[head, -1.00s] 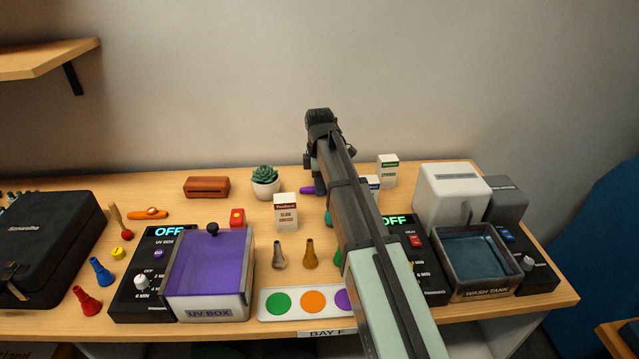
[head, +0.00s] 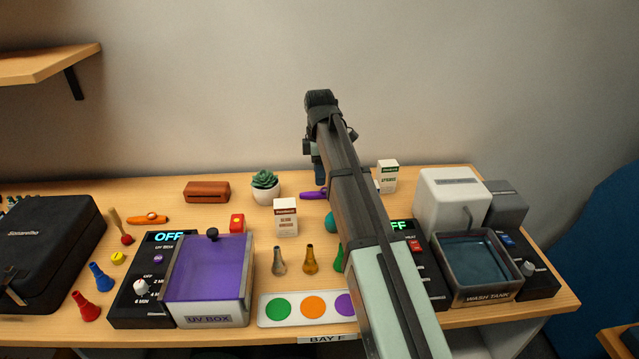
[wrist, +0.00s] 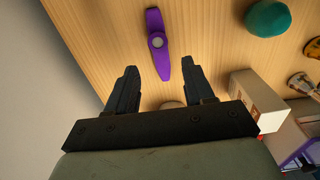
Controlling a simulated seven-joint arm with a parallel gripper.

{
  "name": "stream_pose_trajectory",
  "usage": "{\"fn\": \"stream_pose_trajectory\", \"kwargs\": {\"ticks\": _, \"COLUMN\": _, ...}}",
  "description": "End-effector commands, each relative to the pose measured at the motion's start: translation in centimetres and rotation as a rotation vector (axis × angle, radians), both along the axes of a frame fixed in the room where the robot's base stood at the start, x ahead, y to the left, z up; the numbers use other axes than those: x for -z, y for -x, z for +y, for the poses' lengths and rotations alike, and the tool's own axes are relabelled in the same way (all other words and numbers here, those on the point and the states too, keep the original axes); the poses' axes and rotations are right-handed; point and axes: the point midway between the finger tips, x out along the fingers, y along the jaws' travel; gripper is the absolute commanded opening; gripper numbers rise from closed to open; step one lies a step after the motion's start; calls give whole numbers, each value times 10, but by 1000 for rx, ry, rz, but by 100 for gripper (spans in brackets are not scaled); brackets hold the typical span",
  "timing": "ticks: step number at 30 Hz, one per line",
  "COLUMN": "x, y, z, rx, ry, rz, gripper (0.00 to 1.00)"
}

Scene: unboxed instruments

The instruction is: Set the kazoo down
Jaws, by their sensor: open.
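A purple kazoo (head: 312,195) lies on the wooden table near the back, just beyond the middle. In the wrist view the kazoo (wrist: 157,38) shows whole, with a pale round disc on it. My gripper (wrist: 159,67) is open and empty; the kazoo's near end appears between the fingertips in the picture, with no finger touching it. In the head view my gripper (head: 319,174) hangs above the kazoo, and my arm hides part of the table to its right. A second kazoo, orange (head: 149,219), lies at the far left.
A potted succulent (head: 265,188) and a white carton (head: 286,217) stand close to the purple kazoo. A teal rounded object (wrist: 267,18) is right of it. The UV box (head: 208,277) and wash tank (head: 478,266) are nearer the front edge.

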Motion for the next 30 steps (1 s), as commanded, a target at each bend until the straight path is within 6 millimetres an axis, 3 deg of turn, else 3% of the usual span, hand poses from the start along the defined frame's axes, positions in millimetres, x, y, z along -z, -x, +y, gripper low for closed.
{"fn": "stream_pose_trajectory", "kwargs": {"ticks": 6, "x": -36, "y": -1, "z": 0, "rx": 0, "ry": 0, "rz": -2, "gripper": 52}}
{"fn": "stream_pose_trajectory", "kwargs": {"ticks": 12, "x": -54, "y": -1, "z": 0, "rx": 0, "ry": 0, "rz": 0, "gripper": 52}}
{"fn": "stream_pose_trajectory", "kwargs": {"ticks": 30, "x": -59, "y": 0, "z": 0, "rx": 0, "ry": 0, "rz": 0, "gripper": 52}}
